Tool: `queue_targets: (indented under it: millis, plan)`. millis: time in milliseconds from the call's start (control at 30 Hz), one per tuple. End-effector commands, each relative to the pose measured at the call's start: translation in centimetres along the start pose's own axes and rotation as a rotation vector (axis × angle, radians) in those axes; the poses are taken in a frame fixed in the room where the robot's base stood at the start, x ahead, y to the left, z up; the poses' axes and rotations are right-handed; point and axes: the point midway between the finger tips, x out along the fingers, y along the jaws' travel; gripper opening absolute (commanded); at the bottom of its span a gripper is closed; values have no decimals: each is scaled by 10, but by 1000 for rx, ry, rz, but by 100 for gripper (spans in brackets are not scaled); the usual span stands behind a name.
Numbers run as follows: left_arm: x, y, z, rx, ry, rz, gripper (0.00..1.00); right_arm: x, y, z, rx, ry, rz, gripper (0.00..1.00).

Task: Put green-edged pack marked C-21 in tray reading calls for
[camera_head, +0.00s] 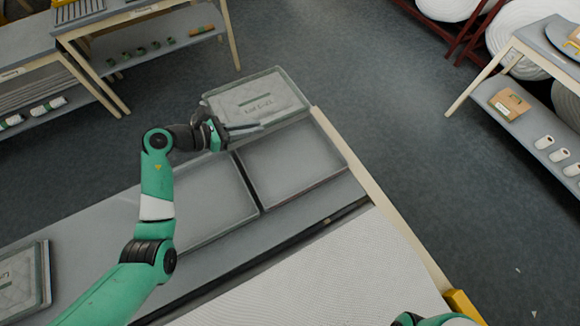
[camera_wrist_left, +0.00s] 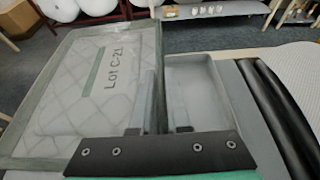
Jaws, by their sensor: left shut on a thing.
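The green-edged pack (camera_head: 255,98) is a grey quilted pad with a clear border. It also shows in the left wrist view (camera_wrist_left: 75,110), where its label reads Lot C-21. My left gripper (camera_head: 243,129) is shut on the pack's near edge. The pack is at the far end of the bench, seemingly held up beyond two shallow grey trays. One tray (camera_head: 290,163) is at the right, and the other tray (camera_head: 205,203) is beside it to the left. Both look empty. I cannot read any tray marking. My right gripper is out of view.
Another pack (camera_head: 20,285) lies at the bench's left end. A white quilted sheet (camera_head: 330,275) covers the near side. Shelves with small rolls stand at the back left and right. Open floor (camera_head: 370,90) lies beyond the bench.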

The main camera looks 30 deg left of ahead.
Motion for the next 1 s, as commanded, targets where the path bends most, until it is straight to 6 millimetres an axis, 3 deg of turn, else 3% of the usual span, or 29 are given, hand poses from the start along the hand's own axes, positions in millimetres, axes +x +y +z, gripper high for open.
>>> queue_targets:
  millis: [300, 433, 833, 1000]
  plan:
    - [41, -82, -22, 0, 2, -7, 0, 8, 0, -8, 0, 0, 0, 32]
    - [61, -103, -48, -2, 2, -5, 0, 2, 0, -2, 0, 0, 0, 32]
    - [79, -123, -69, 0, 0, -2, 0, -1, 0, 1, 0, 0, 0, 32]
    - [91, -125, -97, -2, 0, 1, 0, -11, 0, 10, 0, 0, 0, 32]
